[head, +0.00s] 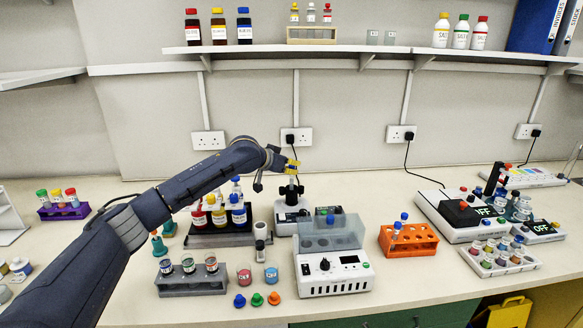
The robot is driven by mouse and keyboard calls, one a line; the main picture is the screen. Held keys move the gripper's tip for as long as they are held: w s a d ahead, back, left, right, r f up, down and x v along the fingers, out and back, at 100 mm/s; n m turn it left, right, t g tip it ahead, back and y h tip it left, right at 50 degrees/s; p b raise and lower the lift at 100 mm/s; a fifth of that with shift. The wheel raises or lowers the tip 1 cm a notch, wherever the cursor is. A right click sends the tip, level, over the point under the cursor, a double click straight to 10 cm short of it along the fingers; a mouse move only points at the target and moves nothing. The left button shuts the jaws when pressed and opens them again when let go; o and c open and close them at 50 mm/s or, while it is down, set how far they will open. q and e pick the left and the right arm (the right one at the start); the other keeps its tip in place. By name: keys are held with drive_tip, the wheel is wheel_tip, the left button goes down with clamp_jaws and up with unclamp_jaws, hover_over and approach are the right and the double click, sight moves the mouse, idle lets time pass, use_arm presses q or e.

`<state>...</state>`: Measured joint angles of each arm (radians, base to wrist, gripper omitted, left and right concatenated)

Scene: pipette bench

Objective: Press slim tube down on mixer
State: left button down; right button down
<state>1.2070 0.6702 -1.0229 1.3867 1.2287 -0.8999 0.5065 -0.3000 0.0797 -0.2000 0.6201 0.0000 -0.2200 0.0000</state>
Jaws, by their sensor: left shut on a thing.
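The mixer (287,226) is a small white device with a dark, upright cup-like top (291,192), standing behind the clear-lidded white machine. My left gripper (291,168) is directly above the mixer's top, shut on the slim tube. Small yellow parts show at the fingertips; I cannot tell whether they are the tube's cap or finger pads. The tube is mostly hidden and too small to make out, so I cannot tell whether it touches the mixer. My right gripper is not in view.
A white machine (335,283) with a clear lid stands in front of the mixer. A rack of labelled bottles (217,240) is on its left, and an orange tube rack (408,248) on its right. Loose coloured caps (257,299) lie near the front edge.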

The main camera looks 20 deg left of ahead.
sight(292, 190)
use_arm(q)
drive_tip(key=shift+f, duration=2.2)
idle(2.0)
drive_tip(key=shift+r, duration=6)
